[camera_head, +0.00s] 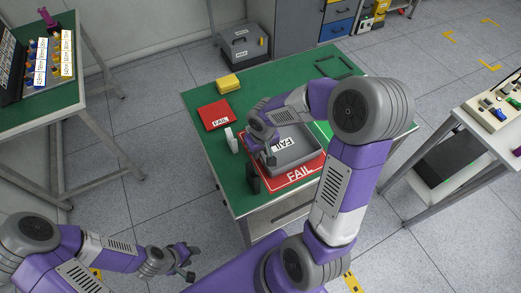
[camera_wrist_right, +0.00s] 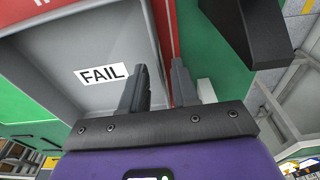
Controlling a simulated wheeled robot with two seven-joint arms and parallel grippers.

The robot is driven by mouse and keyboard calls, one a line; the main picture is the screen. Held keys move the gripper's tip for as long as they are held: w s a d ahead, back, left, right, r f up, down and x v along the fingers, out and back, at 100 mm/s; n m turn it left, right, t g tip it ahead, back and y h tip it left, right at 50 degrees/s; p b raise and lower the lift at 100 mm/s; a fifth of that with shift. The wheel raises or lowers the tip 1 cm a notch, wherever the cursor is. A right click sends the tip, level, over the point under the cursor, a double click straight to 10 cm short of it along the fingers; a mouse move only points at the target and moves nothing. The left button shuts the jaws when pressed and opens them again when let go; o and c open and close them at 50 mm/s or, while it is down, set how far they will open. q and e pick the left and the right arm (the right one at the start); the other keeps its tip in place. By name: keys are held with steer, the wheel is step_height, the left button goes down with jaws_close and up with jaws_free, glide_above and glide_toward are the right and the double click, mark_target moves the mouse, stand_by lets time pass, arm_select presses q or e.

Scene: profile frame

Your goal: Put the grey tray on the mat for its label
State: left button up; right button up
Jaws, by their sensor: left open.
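The grey tray (camera_head: 300,153) with a white FAIL label (camera_head: 282,145) lies over the red FAIL mat (camera_head: 300,175) on the green-topped table; I cannot tell whether its base fully touches the mat. The label also shows in the right wrist view (camera_wrist_right: 103,75). My right gripper (camera_head: 262,152) is at the tray's left wall. In the right wrist view its fingers (camera_wrist_right: 162,88) straddle that wall, one inside and one outside, and look shut on it. My left gripper (camera_head: 188,263) is open and empty, low at the left, off the table.
A green mat (camera_head: 323,130) shows partly behind my right arm. A red FAIL-labelled item (camera_head: 215,115), a yellow box (camera_head: 228,83), a white upright item (camera_head: 231,141) and a black item (camera_head: 253,178) stand on the table (camera_head: 225,172).

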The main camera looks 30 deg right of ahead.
arm_select(q)
step_height(320, 180, up, 4)
steer(key=p, duration=0.3)
steer(key=shift+f, duration=0.2)
arm_select(e)
step_height(320, 180, up, 12)
steer(key=s, duration=0.1)
steer(key=shift+s+a+f, duration=0.15)
steer(key=shift+s, duration=0.05)
arm_select(q)
steer(key=shift+s, duration=0.1)
arm_select(e)
steer(key=shift+f, duration=0.1)
